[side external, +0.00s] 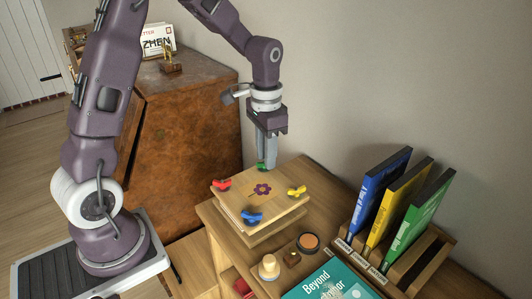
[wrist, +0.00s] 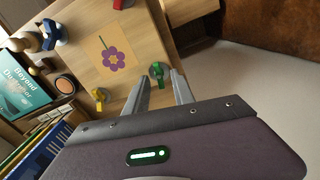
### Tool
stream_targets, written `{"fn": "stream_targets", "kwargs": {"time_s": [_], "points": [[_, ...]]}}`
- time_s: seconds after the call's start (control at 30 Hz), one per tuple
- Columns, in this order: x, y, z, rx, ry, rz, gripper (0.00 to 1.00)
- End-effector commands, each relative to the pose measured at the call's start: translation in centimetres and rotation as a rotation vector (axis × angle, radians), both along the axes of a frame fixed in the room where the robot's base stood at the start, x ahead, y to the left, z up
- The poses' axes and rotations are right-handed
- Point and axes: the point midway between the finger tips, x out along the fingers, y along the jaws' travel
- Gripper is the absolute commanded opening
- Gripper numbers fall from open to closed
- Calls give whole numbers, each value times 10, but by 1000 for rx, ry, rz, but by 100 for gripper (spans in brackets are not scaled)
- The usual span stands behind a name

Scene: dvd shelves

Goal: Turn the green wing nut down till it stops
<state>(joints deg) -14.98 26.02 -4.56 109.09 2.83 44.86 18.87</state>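The green wing nut (wrist: 157,72) stands at a corner of a square wooden press (side external: 240,203) whose top bears a purple flower picture (side external: 262,189). My gripper (side external: 264,162) points down over that far corner. In the wrist view, my gripper (wrist: 161,76) has its two fingers apart, one on each side of the green nut, with a gap showing. The green nut also shows small at the fingertips in the side view (side external: 261,166). Its screw and its height above the board cannot be made out.
Red (side external: 222,185), blue (side external: 251,217) and yellow (side external: 297,191) wing nuts sit at the press's other corners. Blue, yellow and green cases (side external: 418,218) stand at right.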

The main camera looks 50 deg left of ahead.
Motion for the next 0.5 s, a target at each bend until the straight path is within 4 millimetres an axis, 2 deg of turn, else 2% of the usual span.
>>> {"fn": "stream_targets", "kwargs": {"time_s": [0.17,0.5], "points": [[0,0,3,0,0,0,30],[1,0,64,0,-3,0,30]]}}
